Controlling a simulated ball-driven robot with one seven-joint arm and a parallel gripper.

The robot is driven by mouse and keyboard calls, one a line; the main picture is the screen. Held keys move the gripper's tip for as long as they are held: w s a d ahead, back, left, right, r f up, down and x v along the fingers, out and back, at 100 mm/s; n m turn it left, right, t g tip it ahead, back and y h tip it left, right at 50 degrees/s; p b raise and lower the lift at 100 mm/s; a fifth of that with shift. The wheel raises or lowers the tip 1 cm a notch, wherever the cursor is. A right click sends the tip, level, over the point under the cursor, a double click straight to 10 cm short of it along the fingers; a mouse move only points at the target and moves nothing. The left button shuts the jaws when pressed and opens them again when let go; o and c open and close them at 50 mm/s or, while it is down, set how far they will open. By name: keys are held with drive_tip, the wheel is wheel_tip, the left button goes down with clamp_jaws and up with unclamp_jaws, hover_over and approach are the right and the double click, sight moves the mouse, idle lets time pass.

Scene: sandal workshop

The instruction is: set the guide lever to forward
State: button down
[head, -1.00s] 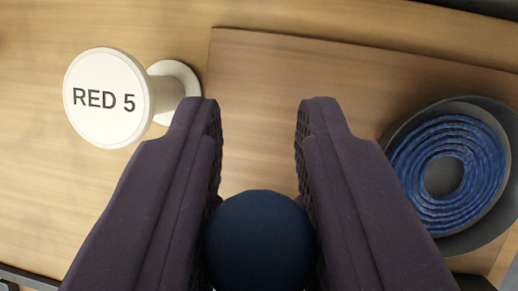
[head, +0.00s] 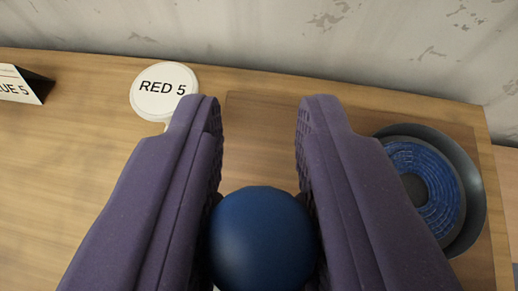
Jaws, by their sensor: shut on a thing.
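My gripper (head: 260,125) fills the lower middle of the head view, with two dark purple ridged fingers. It is shut on a smooth blue ball (head: 262,240), held between the fingers well behind their tips. The ball looks like the knob of the guide lever. No shaft, base or direction marking of the lever shows, so I cannot tell which position it is in.
A dark bowl (head: 468,190) with a blue coil (head: 425,180) stands right. A grey wall (head: 260,35) rises behind.

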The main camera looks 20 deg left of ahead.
drive_tip(key=shift+s, duration=0.2)
drive_tip(key=shift+d, duration=0.1)
drive_tip(key=c, duration=1)
unclamp_jaws()
drive_tip(key=p+v, duration=0.3)
drive_tip(key=v, duration=0.5)
drive_tip(key=shift+f, duration=0.2)
